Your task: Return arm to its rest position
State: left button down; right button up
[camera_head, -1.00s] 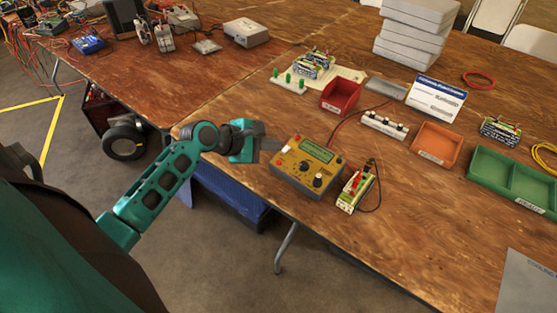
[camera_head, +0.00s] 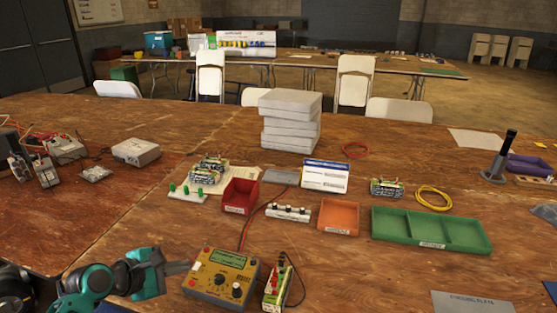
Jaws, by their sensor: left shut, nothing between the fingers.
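My left gripper (camera_head: 183,268) is at the lower left, at the front edge of the wooden table (camera_head: 360,262). It is teal and dark grey, its fingers are shut with nothing between them, and they point right. The fingertips are close to the left side of the yellow meter (camera_head: 220,277); I cannot tell whether they touch it. The meter has a green display and knobs. My right gripper is not in view.
A small battery holder with red parts (camera_head: 277,286) stands right of the meter. Behind are a red bin (camera_head: 240,196), an orange tray (camera_head: 339,216), a green divided tray (camera_head: 432,230) and stacked grey boxes (camera_head: 290,120). Bare table lies right of the battery holder.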

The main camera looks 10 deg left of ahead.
pick_arm(q)
jog(key=s+d+f+m, duration=0.1)
jog(key=f+m, duration=0.1)
jog(key=s+d+f+m+y, duration=0.1)
jog(key=s+f, duration=0.1)
jog(key=s+f+m, duration=0.1)
jog(key=m, duration=0.1)
jog(key=shift+s+d+f+m+y, duration=0.2)
jog(key=shift+d+f+m+y, duration=0.1)
jog(key=shift+d+f, duration=0.1)
jog(key=s+d+f+m, duration=0.2)
jog(key=s+d+m, duration=0.3)
jog(key=m, duration=0.3)
jog(key=s+d+f+m+y, duration=0.1)
jog(key=s+d+f+m, duration=0.1)
jog(key=s+d+m, duration=0.3)
jog(key=s+m, duration=0.1)
jog(key=m, duration=0.3)
jog(key=shift+s+m+t, duration=0.3)
jog(key=shift+s+t, duration=0.1)
